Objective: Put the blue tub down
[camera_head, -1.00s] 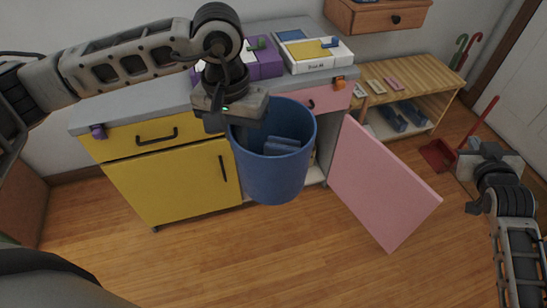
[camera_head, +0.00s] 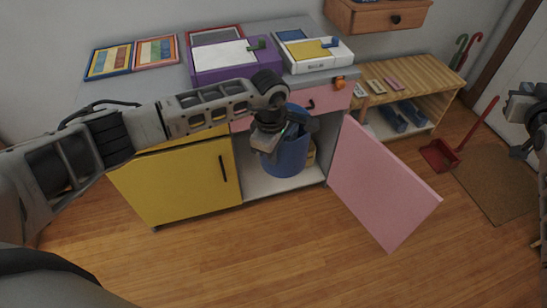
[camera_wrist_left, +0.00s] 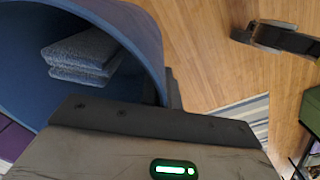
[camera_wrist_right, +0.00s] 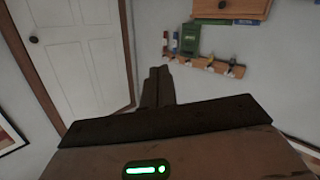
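The blue tub (camera_head: 287,160) is in the open compartment of the cabinet, below the pink drawer (camera_head: 318,103). I cannot tell whether its base touches the compartment floor (camera_head: 258,186). My left gripper (camera_head: 284,132) is shut on the near rim of the tub and hides part of it. In the left wrist view the tub (camera_wrist_left: 140,40) shows on the left, with folded grey-blue cloths (camera_wrist_left: 85,55) inside, against the gripper fingers (camera_wrist_left: 172,88). My right gripper (camera_head: 522,150) is far right, away from the tub; its fingers look close together in the right wrist view (camera_wrist_right: 158,85).
The pink door (camera_head: 375,185) stands open to the right of the compartment. The yellow door (camera_head: 180,180) is shut on the left. A purple box (camera_head: 235,70) and white box (camera_head: 312,60) sit on the countertop. A red dustpan (camera_head: 440,155) lies by the shelf.

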